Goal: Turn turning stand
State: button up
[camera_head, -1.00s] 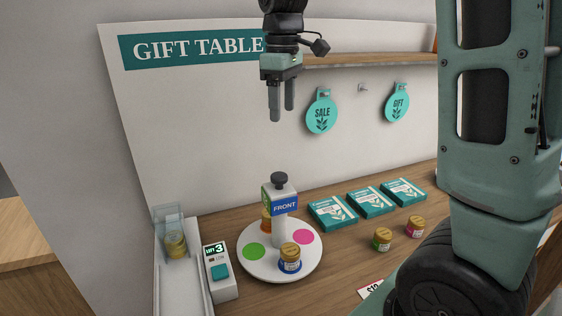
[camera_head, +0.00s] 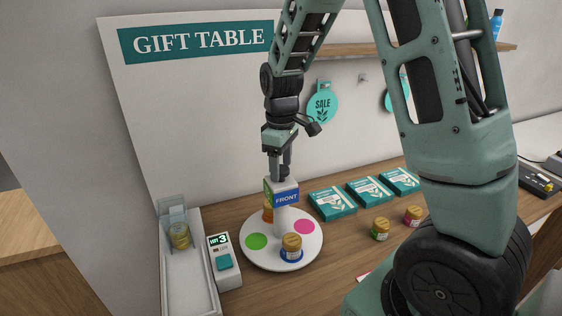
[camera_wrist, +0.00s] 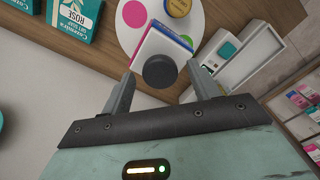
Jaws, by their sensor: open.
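The turning stand is a white round plate (camera_head: 255,259) on the counter, with a post topped by a block labelled FRONT (camera_head: 286,198). Green and pink spots show on the plate. A jar with a blue label (camera_head: 291,246) stands at its front, and an orange item (camera_head: 268,212) is partly hidden behind the post. My gripper (camera_head: 281,173) points down at the top of the post. In the wrist view my open gripper (camera_wrist: 157,92) has its fingers on either side of the dark round knob (camera_wrist: 160,71). I cannot tell whether they touch it.
A device with a display and teal button (camera_head: 224,262) stands left of the plate, beside a white tray (camera_head: 190,278) with a jar. Teal boxes (camera_head: 332,204) lie to the right, with two small jars (camera_head: 380,229) in front of them.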

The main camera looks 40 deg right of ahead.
jog(key=shift+f, duration=0.15)
grip_shut()
jog(key=shift+n, duration=0.6)
jog(key=shift+n+b, duration=0.5)
jog(key=shift+n, duration=1.1)
jog(key=shift+w+n+p, duration=0.1)
jog(key=shift+n+p, duration=0.2)
jog(key=shift+n, duration=1.8)
jog(key=shift+r+n+p, duration=0.2)
jog(key=shift+n+p, duration=1.15)
jog(key=shift+n, duration=1.15)
jog(key=shift+n+p, duration=1.45)
jog(key=shift+n, duration=0.25)
jog(key=shift+f+n+p, duration=0.1)
jog(key=shift+n+p, duration=0.3)
jog(key=shift+n, duration=0.1)
